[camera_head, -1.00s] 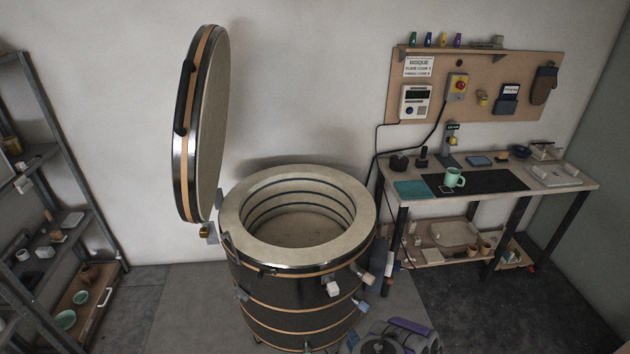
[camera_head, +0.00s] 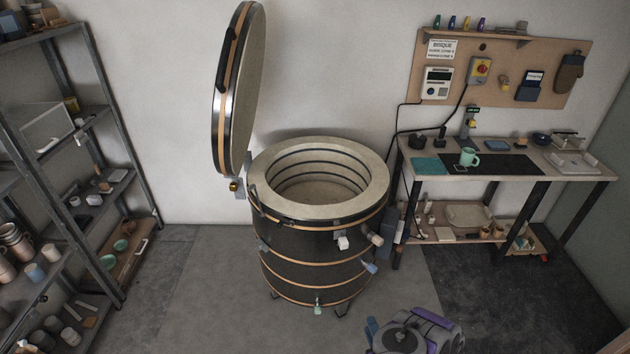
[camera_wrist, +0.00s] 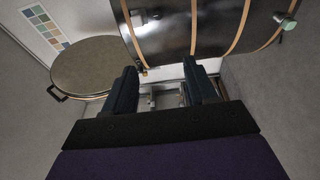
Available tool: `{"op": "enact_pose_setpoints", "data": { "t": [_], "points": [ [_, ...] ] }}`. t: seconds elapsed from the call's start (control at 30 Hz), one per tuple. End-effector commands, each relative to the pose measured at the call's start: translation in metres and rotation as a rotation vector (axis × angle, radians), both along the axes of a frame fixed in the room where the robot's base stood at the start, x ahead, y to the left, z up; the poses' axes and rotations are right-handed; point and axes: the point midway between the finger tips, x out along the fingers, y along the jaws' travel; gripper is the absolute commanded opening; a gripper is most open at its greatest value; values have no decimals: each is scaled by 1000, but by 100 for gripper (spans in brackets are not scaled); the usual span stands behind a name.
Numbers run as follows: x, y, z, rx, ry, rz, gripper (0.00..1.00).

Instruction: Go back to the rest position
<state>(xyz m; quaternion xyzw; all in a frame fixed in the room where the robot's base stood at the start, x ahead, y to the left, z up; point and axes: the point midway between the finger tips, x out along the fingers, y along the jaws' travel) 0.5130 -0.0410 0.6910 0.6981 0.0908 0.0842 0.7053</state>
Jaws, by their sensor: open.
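My gripper (camera_wrist: 160,92) shows in the wrist view with its two dark fingers spread apart and nothing between them. Past the fingers in that view are the dark side of the kiln (camera_wrist: 195,30) and the round kiln lid (camera_wrist: 95,65). In the head view, part of my arm (camera_head: 415,333) shows low at the bottom, in front of the kiln (camera_head: 315,245) and to its right. The fingers cannot be made out there. The kiln is open and its chamber looks empty. Its lid (camera_head: 238,90) stands upright on the left.
A metal shelf (camera_head: 105,110) with pots stands on the left. A workbench (camera_head: 590,176) with a green mug (camera_head: 468,157) is on the right, below a pegboard (camera_head: 545,60) with a controller. Bare floor (camera_head: 215,290) lies left of the kiln and in front of it.

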Motion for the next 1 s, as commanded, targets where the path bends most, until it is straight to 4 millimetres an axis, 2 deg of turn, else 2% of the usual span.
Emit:
{"op": "enact_pose_setpoints", "data": {
  "t": [0.27,0.57,0.67,0.8,1.0],
  "points": [
    [25,12,7,48,52,9,57],
    [62,34,22,129,155,25,57],
    [78,44,32,171,211,30,57],
    [105,62,55,239,312,38,57],
    [127,86,91,331,472,33,57]
  ]
}}
